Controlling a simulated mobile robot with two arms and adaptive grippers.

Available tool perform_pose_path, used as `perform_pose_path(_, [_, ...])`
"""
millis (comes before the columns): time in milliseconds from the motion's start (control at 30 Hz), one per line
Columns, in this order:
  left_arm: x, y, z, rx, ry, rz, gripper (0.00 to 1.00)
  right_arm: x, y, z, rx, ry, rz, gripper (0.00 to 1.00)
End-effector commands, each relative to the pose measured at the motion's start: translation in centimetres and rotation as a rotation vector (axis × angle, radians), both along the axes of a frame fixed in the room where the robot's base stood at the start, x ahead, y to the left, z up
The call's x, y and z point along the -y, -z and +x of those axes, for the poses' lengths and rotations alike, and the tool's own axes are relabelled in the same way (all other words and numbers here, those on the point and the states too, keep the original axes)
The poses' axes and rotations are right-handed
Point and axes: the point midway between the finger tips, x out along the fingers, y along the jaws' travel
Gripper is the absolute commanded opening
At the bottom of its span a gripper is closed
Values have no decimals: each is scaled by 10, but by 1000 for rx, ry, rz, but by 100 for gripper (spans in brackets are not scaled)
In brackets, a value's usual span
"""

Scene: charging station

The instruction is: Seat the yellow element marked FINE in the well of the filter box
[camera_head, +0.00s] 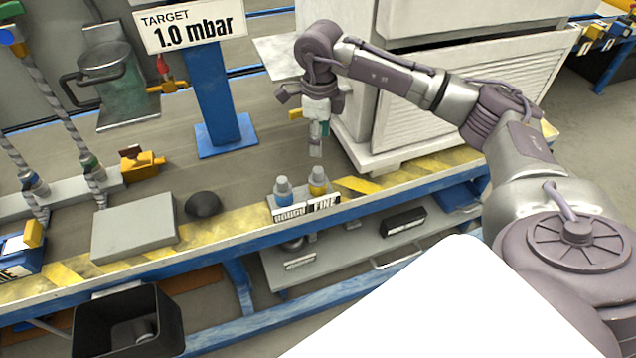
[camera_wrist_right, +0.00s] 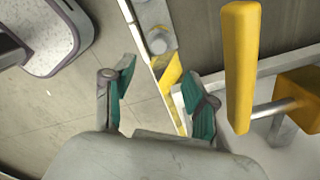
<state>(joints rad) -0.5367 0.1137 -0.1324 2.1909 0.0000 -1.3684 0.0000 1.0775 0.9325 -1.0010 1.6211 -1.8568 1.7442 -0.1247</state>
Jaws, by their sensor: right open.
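The yellow element (camera_head: 318,181) stands upright in a small rack at the table's front edge, behind a plate marked FINE (camera_head: 324,203). It has a grey top. My right gripper (camera_head: 317,150) is open and empty, pointing down above and slightly behind this element, apart from it. In the right wrist view its green-padded fingers (camera_wrist_right: 158,98) are spread, with a grey round top (camera_wrist_right: 160,40) beyond them. My left gripper is out of view.
A blue element (camera_head: 284,192) stands left of the yellow one. A black knob (camera_head: 203,205) lies beside the grey box. A blue sign post (camera_head: 212,95) and white cabinet (camera_head: 440,100) stand behind. A yellow bar (camera_wrist_right: 240,65) is close to the right finger in the wrist view.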

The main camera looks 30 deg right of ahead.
Motion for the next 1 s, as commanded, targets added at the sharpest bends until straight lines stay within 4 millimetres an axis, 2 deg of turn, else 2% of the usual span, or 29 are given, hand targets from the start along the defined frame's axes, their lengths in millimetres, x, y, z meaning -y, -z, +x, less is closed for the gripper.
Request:
perform_pose_path(33, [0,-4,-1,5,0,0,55,0,14,-1,-5,0,1,57])
perform_pose_path(200, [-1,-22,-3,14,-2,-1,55,-1,44,0,-3,-1,2,57])
perform_pose_path(467, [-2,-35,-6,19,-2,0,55,-2,64,0,-1,-2,4,57])
perform_pose_path(700, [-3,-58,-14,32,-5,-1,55,-3,100,0,-2,-1,6,57])
perform_pose_path(833, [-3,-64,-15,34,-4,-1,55,-3,109,1,0,-2,6,57])
perform_pose_path(1000, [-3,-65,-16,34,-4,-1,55,-3,109,1,1,-2,5,57])
